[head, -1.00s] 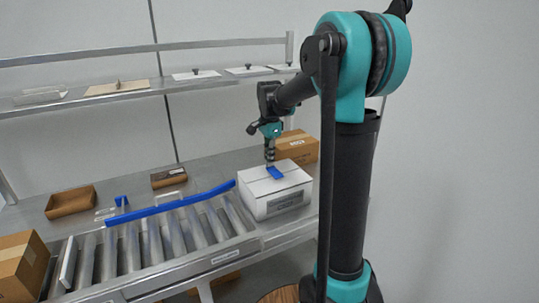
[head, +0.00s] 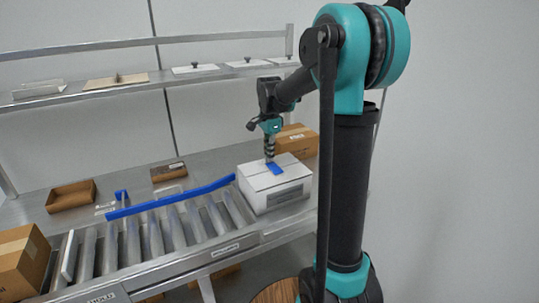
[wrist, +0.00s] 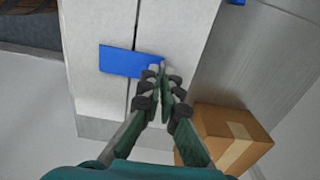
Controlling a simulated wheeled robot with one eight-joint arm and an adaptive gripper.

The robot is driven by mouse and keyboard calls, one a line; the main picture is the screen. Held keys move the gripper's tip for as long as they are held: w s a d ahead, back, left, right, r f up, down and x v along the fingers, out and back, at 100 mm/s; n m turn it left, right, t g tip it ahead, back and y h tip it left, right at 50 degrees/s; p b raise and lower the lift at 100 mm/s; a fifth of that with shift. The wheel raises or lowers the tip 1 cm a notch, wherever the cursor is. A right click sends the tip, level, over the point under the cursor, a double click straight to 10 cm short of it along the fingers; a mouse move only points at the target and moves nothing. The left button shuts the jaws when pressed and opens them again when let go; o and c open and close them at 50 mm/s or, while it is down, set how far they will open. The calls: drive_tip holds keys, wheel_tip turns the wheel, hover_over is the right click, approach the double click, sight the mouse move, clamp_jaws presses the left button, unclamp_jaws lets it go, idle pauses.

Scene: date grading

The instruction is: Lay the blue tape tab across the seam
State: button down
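The white carton (head: 290,196) stands at the right end of the roller conveyor, with a dark seam line along its top. The blue tape tab (head: 275,169) is at the carton's top; in the wrist view the tab (wrist: 118,60) crosses the seam, with part on each side. I cannot tell whether it lies fully flat. My gripper (head: 269,160) points down over the carton. In the wrist view its fingertips (wrist: 160,68) are close together at the tab's right end and appear shut on it, hiding that end.
A brown carton (head: 297,139) stands just behind the white one and shows close beside my fingers in the wrist view (wrist: 232,138). A blue rail (head: 170,197) edges the rollers. Brown trays (head: 70,197) lie behind it; a shelf (head: 130,88) is above.

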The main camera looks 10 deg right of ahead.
drive_tip(key=shift+f, duration=0.1)
drive_tip(key=c, duration=1.6)
unclamp_jaws()
drive_tip(key=shift+c, duration=0.2)
drive_tip(key=shift+c, duration=1)
drive_tip(key=shift+r, duration=3.55)
